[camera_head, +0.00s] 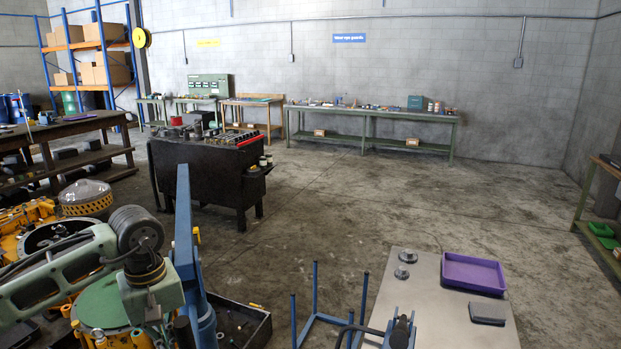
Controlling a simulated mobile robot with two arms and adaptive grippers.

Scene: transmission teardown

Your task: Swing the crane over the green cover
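The green cover (100,305) is a round green top among yellow machine parts at the lower left, partly hidden by my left arm. A blue upright post with an arm (184,225), which looks like the crane, stands just right of it. My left arm reaches across from the left edge, and its wrist hangs over the right part of the cover. My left gripper (180,332) is only partly visible, dark, close to the foot of the blue post; its fingers are not clear. A dark shape that looks like my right gripper (401,330) is at the bottom edge, in front of the grey table.
A grey table (430,270) holds a purple tray (473,272), a dark block (487,314) and round metal parts. A blue frame (330,320) stands left of it. A black workbench (205,175) stands behind the crane. The floor at centre right is clear.

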